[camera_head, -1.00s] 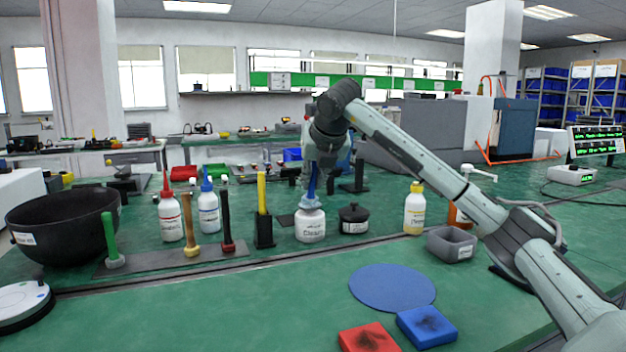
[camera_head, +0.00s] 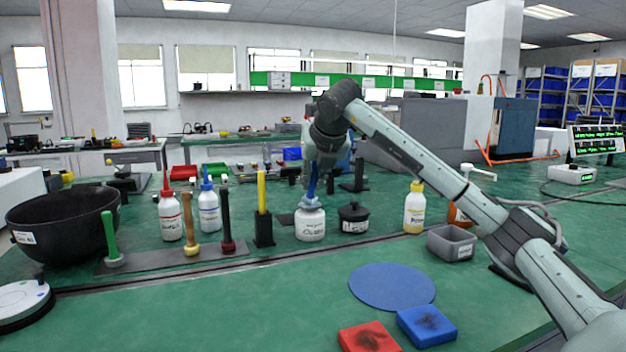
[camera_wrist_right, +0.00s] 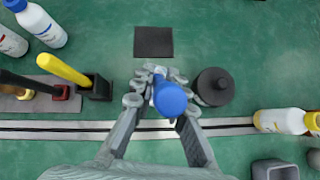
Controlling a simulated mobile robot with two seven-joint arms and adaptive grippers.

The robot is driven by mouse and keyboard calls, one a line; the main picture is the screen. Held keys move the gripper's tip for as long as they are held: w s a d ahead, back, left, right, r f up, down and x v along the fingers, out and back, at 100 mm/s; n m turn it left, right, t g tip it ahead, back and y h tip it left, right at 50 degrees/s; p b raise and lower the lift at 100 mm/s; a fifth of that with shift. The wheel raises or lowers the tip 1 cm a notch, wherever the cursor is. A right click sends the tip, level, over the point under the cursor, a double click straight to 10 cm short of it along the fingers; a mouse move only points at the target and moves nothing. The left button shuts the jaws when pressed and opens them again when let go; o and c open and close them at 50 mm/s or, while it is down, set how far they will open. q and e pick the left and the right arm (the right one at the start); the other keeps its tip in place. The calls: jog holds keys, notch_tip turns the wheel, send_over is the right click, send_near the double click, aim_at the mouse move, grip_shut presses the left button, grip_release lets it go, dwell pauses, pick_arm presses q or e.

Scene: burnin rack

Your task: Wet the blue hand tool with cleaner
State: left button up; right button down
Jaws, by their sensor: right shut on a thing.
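My right gripper (camera_wrist_right: 160,88) is shut on the blue hand tool (camera_wrist_right: 169,97), seen end-on in the right wrist view. In the head view the blue tool (camera_head: 312,182) is upright, with its lower end at the mouth of the white cleaner jar (camera_head: 310,225). The jar's label is blurred. How deep the tool's tip sits in the jar is hidden. My left gripper is in neither view.
Left of the jar stand a yellow-handled tool in a black holder (camera_head: 264,230), a rack (camera_head: 225,249) with several tools, and red-capped and blue-capped bottles. A yellow bottle (camera_head: 414,212) and grey bin (camera_head: 452,243) stand right. Blue round mat (camera_head: 392,287) and red and blue pads lie in front.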

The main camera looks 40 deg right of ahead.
jog(key=shift+r+p, duration=2.85)
jog(key=shift+r, duration=0.65)
jog(key=shift+f, duration=0.1)
